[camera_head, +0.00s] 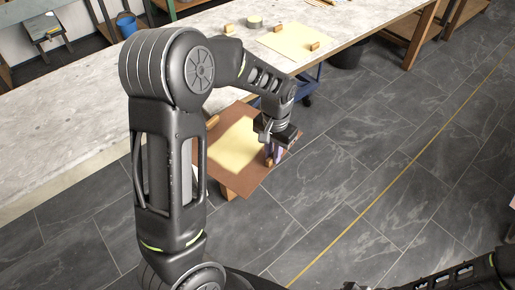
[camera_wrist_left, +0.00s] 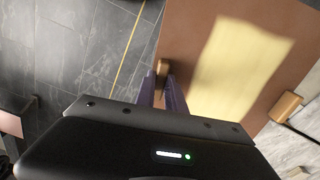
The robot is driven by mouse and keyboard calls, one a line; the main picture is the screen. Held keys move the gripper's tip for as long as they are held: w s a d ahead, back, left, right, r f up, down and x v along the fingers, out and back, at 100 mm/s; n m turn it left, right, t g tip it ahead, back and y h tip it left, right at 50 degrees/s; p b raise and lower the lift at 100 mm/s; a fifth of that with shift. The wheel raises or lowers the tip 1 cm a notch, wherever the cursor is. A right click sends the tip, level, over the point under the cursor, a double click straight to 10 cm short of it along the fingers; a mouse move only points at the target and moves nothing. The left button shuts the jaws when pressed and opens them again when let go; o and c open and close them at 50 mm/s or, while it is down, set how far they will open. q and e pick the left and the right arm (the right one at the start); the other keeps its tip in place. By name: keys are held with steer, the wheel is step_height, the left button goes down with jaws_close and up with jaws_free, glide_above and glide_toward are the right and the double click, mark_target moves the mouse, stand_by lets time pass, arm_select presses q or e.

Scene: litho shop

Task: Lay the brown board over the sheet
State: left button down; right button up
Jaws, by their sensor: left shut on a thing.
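The brown board (camera_head: 208,163) shows at the near edge of the long table, with a pale yellow rectangle (camera_head: 240,148) across its middle. I cannot tell whether that rectangle is part of the board or a separate sheet. My left gripper (camera_head: 272,150) is shut on a small wooden block (camera_wrist_left: 162,68) at one edge of the board. In the left wrist view the board (camera_wrist_left: 187,35) fills the upper right, and a second wooden block (camera_wrist_left: 285,106) sits at its far edge. A cream sheet (camera_head: 286,40) lies flat on the table farther back. My right gripper is out of view.
The long pale tabletop (camera_head: 60,125) runs diagonally across. Wooden blocks (camera_head: 314,46) and a round greenish roll (camera_head: 254,21) are on or near the cream sheet. A blue bucket (camera_head: 126,24) stands behind. The dark tiled floor (camera_head: 390,150) at right is open.

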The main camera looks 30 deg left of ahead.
arm_select(q)
steer(key=w+d+f, duration=0.1)
steer(key=d+f, duration=0.6)
steer(key=f, duration=0.1)
steer(key=shift+d+n, duration=0.3)
steer(key=shift+d, duration=0.1)
steer(key=shift+w, duration=0.1)
